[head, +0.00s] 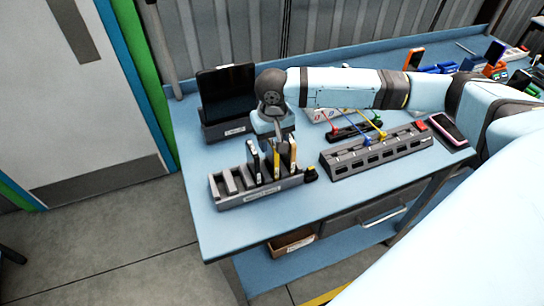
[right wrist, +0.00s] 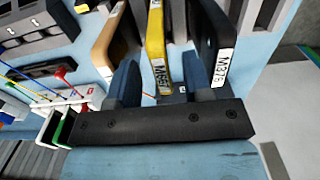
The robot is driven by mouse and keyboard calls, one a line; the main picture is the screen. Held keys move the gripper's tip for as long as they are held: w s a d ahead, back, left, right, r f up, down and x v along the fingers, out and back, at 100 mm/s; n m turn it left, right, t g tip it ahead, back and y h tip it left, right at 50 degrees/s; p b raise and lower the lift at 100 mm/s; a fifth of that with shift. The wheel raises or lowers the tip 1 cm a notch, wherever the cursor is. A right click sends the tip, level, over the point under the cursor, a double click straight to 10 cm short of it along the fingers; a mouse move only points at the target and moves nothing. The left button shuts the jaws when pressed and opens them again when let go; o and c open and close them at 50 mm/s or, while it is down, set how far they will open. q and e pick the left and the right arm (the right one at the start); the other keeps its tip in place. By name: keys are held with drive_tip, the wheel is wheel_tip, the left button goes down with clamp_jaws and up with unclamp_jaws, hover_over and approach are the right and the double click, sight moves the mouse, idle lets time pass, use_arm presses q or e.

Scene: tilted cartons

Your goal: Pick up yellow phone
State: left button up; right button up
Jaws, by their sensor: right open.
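The yellow phone (head: 276,166) stands upright in a slot of the grey rack (head: 262,195) on the blue table. In the right wrist view the yellow phone (right wrist: 155,45) lies between the two blue fingers of my right gripper (right wrist: 160,77). The fingers are open, with a visible gap on each side of the phone. In the head view my right gripper (head: 275,143) is above the rack, pointing down and partly hiding the phones. My left gripper is not in view.
A dark phone (right wrist: 217,50) and a tan phone (right wrist: 108,42) stand close on either side. A tablet (head: 228,92) stands behind the rack. A grey block with coloured cables (head: 375,152) and a pink-edged phone (head: 447,130) are to the right. The table's front left is clear.

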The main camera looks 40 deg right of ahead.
wheel_tip(320, 180, down, 4)
drive_tip(key=shift+f, duration=0.1)
clamp_jaws()
drive_tip(key=shift+w, duration=0.1)
drive_tip(key=shift+r, duration=0.6)
wheel_tip(320, 180, up, 19)
drive_tip(key=shift+r+p, duration=0.65)
drive_tip(key=shift+p, duration=0.5)
idle(1.0)
drive_tip(key=shift+r, duration=0.1)
